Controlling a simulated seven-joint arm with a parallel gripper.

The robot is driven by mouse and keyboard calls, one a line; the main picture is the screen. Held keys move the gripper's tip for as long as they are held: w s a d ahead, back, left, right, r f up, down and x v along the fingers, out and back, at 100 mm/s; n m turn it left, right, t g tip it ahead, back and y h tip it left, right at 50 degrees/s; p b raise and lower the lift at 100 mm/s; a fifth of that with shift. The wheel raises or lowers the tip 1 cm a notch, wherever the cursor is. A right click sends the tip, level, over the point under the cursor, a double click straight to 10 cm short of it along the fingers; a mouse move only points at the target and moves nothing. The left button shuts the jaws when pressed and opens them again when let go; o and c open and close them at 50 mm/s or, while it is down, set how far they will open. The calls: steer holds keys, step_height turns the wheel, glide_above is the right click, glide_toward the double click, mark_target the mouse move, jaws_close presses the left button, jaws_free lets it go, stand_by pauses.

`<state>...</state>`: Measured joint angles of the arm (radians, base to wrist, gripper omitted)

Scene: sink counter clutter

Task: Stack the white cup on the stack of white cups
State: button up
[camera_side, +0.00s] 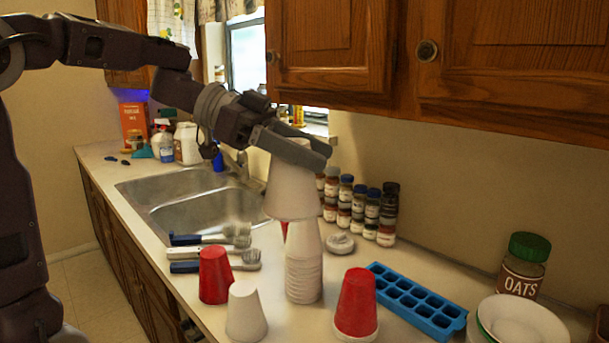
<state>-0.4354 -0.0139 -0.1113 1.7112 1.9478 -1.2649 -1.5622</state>
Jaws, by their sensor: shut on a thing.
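My gripper (300,148) is shut on a white cup (291,192), gripping it near its narrow top end. The cup is upside down, with its wide rim downward. It is right above the stack of white cups (304,270), which stands upside down on the counter. The held cup's rim overlaps the top of the stack in the picture; I cannot tell whether they touch. Another white cup (246,312) stands upside down at the front, left of the stack.
A red cup (214,276) stands left of the stack. Another red cup (356,303) sits over a white one at the right. Brushes (215,253), a blue ice tray (418,302), bowls (522,322), an oats jar (523,266) and spice jars (358,206) surround it. The sink (190,200) is behind left.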

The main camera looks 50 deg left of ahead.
steer(key=w+a+n+t+y, duration=0.4)
steer(key=w+a+n, duration=0.1)
steer(key=w+a, duration=0.85)
steer(key=shift+w+d+f, duration=0.1)
steer(key=shift+w+f, duration=0.1)
steer(key=shift+f, duration=2.05)
steer(key=shift+w+d+f, duration=0.1)
steer(key=shift+w+f, duration=0.1)
steer(key=shift+f, duration=2)
steer(key=shift+w+f, duration=0.2)
steer(key=shift+f, duration=2.05)
steer(key=shift+f, duration=0.9)
steer(key=o, duration=1.4)
steer(key=shift+c, duration=0.2)
